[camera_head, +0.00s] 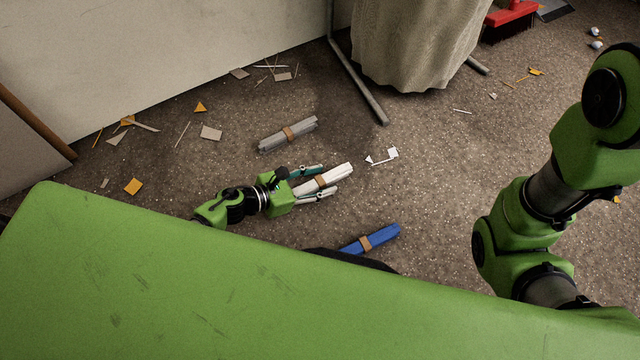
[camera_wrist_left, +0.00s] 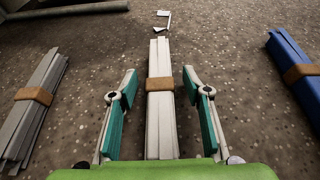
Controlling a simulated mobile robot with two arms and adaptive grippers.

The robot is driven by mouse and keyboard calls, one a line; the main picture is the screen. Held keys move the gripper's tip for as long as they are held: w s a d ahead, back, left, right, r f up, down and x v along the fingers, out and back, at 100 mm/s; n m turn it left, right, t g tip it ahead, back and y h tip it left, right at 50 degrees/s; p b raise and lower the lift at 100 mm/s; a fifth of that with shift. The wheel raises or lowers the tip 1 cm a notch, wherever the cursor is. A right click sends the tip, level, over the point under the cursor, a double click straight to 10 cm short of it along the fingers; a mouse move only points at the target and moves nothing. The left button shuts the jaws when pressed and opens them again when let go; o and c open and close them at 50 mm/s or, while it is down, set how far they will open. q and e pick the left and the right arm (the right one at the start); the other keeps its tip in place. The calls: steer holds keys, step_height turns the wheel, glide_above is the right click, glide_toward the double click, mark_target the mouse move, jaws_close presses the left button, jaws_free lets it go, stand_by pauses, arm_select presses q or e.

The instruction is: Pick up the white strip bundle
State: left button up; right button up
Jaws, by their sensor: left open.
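The white strip bundle (camera_head: 338,174) lies on the floor with a tan band around its middle. In the left wrist view the white strip bundle (camera_wrist_left: 160,115) runs lengthwise between the two fingers of my left gripper (camera_wrist_left: 160,100). My left gripper (camera_head: 318,183) is open, low at the floor, with one finger on each side of the bundle and a gap visible on both sides. The bundle's near end is hidden behind the gripper's green body. My right gripper is not in view; a green arm of mine stands at the right.
A grey strip bundle (camera_head: 288,134) and a blue strip bundle (camera_head: 372,239) lie on either side. White scraps (camera_head: 384,157) lie just past the white bundle. A metal stand leg (camera_head: 360,85) and hanging bag (camera_head: 415,45) are behind. Card scraps litter the floor left.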

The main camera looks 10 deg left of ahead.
arm_select(q)
steer(key=shift+d, duration=0.1)
steer(key=shift+c, duration=0.3)
steer(key=c, duration=1.1)
steer(key=shift+w+r, duration=0.1)
steer(key=shift+r, duration=0.05)
